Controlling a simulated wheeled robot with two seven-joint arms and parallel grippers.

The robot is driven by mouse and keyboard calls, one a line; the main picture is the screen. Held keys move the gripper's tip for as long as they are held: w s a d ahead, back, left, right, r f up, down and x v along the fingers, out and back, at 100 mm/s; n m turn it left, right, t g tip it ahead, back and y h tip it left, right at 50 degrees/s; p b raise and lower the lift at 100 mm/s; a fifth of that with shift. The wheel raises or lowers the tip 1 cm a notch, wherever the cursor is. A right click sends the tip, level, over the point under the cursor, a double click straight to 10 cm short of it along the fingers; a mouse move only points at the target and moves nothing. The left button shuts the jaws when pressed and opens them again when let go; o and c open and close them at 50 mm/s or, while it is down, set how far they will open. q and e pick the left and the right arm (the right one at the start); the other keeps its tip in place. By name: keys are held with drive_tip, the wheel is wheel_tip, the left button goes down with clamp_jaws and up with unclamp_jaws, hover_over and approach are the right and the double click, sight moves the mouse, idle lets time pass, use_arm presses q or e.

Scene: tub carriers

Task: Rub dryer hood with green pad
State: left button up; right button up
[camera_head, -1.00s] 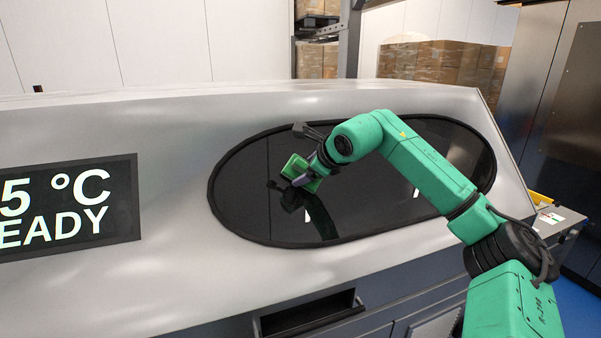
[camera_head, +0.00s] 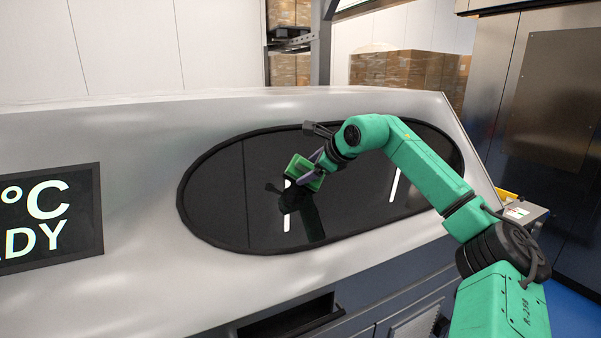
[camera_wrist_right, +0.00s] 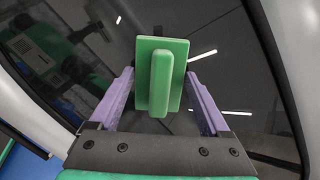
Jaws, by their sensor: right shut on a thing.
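The dryer hood (camera_head: 130,140) is a pale grey sloped casing with a long black oval window (camera_head: 215,200) in its face. My right gripper (camera_head: 311,173) is in front of the window, left of its middle. It is shut on the green pad (camera_head: 300,167), a flat block with a raised grip bar. In the right wrist view the pad (camera_wrist_right: 160,52) sits between the purple fingers, with the dark glass behind it. The pad's reflection shows in the glass; I cannot tell whether the pad touches it. My left gripper is out of view.
A display panel (camera_head: 50,212) is set in the hood at left. An open dark slot (camera_head: 290,315) lies below the hood. A small side table (camera_head: 525,213) and a tall metal cabinet (camera_head: 560,120) stand at right. Boxes (camera_head: 400,70) are stacked behind.

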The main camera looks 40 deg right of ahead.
drive_tip(key=shift+s+d, duration=0.2)
drive_tip(key=shift+d, duration=0.45)
drive_tip(key=shift+s+d, duration=0.25)
drive_tip(key=shift+d, duration=0.45)
drive_tip(key=shift+s+d, duration=0.2)
drive_tip(key=shift+d, duration=0.45)
drive_tip(key=shift+w+a+r+b+v, duration=0.1)
drive_tip(key=shift+b+v, duration=0.05)
drive_tip(key=shift+v, duration=0.8)
drive_tip(key=shift+w+a+r+b+v, duration=0.1)
drive_tip(key=shift+b+v, duration=0.05)
drive_tip(key=shift+v, duration=0.85)
drive_tip(key=shift+w+a+r+b+v, duration=0.1)
drive_tip(key=shift+b+v, duration=0.05)
drive_tip(key=shift+v, duration=0.8)
drive_tip(key=shift+d, duration=0.1)
drive_tip(key=v, duration=0.3)
drive_tip(key=shift+a+r, duration=0.1)
drive_tip(key=shift+a, duration=0.15)
drive_tip(key=shift+w, duration=0.2)
